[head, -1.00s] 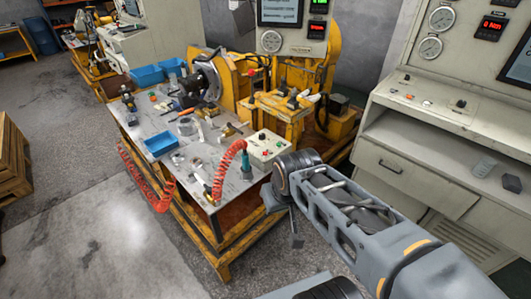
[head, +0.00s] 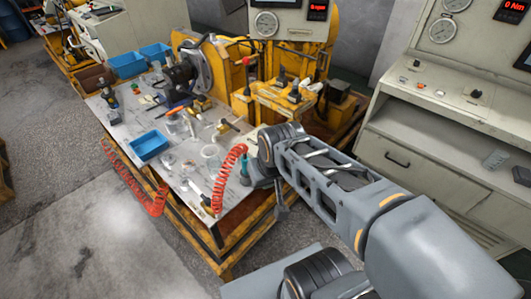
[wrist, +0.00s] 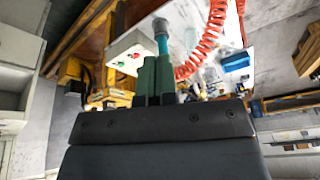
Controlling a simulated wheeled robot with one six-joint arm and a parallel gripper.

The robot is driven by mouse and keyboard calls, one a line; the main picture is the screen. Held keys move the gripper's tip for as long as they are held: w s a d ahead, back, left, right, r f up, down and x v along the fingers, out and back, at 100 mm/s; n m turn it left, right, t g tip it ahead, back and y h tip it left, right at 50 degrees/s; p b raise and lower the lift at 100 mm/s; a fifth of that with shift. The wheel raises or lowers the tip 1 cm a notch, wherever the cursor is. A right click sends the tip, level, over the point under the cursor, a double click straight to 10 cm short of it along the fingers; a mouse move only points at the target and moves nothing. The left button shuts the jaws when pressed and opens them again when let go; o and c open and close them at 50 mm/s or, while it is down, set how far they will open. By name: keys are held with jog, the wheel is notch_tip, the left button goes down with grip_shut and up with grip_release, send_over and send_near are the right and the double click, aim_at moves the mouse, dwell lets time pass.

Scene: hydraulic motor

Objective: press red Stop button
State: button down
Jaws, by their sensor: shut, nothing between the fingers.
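In the wrist view a pale control box (wrist: 131,46) sits on the workbench, up and left of my gripper. A small red button (wrist: 120,63) shows on its face, with a green one (wrist: 137,55) beside it; their labels are too small to read. My gripper (wrist: 155,62) points toward the bench, its dark green fingers together and empty. The fingers look apart from the box; the exact distance cannot be told. In the head view my arm hides the control box.
A teal tool (head: 245,168) on a red coiled hose (head: 226,172) stands beside the box, close to my fingers in the wrist view. A blue bin (head: 149,145) and loose parts lie on the bench (head: 185,180). A grey console (head: 440,110) stands at right.

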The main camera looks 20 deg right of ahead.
jog(key=w+m+y, duration=0.2)
jog(key=w+m, duration=0.3)
jog(key=w, duration=0.4)
jog(key=w+d+f+m+t+y, duration=0.1)
jog(key=w+d+f+m, duration=0.4)
jog(key=w, duration=0.5)
jog(key=w+d+f+m+t+y, duration=0.2)
jog(key=w+d+f+m, duration=0.4)
jog(key=w+m, duration=0.3)
jog(key=shift+w+d+t, duration=0.4)
jog(key=shift+d, duration=0.35)
jog(key=shift+f, duration=0.2)
notch_tip(320, 180, down, 8)
jog(key=b, duration=0.6)
jog(key=shift+r, duration=0.2)
jog(key=shift+f+b, duration=0.4)
jog(key=shift+f, duration=0.1)
jog(key=shift+f+b, duration=0.25)
jog(key=shift+b, duration=0.05)
jog(key=shift+f, duration=0.2)
